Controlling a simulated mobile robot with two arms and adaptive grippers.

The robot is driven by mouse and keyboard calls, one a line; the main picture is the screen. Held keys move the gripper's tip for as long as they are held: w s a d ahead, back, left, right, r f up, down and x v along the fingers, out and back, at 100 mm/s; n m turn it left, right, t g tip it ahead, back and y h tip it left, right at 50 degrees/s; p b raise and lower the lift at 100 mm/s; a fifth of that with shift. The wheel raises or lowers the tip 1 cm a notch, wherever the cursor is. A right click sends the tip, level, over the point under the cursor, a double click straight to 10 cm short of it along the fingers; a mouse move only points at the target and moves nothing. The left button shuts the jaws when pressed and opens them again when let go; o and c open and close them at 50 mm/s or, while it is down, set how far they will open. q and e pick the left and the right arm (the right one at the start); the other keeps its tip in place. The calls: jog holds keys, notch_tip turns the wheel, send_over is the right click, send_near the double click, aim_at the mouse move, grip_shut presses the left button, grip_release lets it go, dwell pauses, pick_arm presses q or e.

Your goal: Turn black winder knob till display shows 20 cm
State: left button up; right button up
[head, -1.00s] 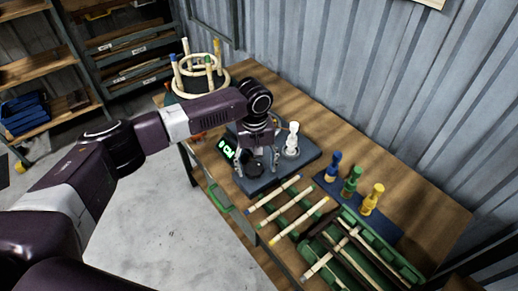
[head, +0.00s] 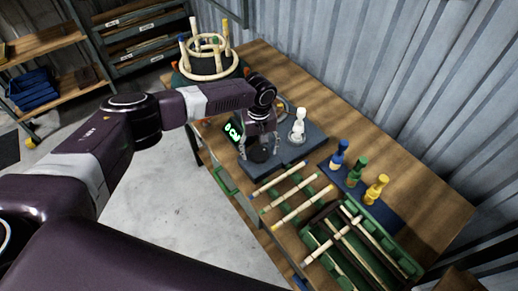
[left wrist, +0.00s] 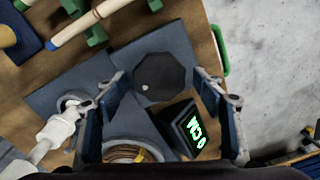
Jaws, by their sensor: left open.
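The black winder knob (left wrist: 160,78) is a dark octagonal cap with a small white mark, on a blue-grey base plate (left wrist: 60,88). It also shows in the head view (head: 258,154). My left gripper (left wrist: 160,84) is open above it, with one finger on each side and visible gaps to the knob. In the head view the left gripper (head: 260,148) points down at the knob. The display (left wrist: 190,128) beside the knob has green characters; they are turned and seem to read 0 cm. My right gripper is not in view.
A white figure-like post (head: 298,126) stands on the plate beside the gripper. Blue, green and yellow bottle-shaped pieces (head: 356,172), rattan sticks (head: 292,191) and a green tray (head: 408,262) lie toward the right. A ring frame (head: 210,60) stands at the table's far left.

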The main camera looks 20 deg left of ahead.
pick_arm(q)
jog(key=shift+w, duration=0.1)
jog(key=c, duration=1.2)
jog(key=shift+o, duration=0.2)
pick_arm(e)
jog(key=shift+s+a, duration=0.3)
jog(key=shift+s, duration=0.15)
pick_arm(q)
jog(key=shift+m, duration=0.4)
jog(key=m, duration=0.3)
jog(key=shift+m+p, duration=0.3)
jog(key=shift+p, duration=0.1)
jog(key=m, duration=0.4)
jog(key=shift+m, duration=0.3)
jog(key=m, duration=0.9)
jog(key=shift+m, duration=1.9)
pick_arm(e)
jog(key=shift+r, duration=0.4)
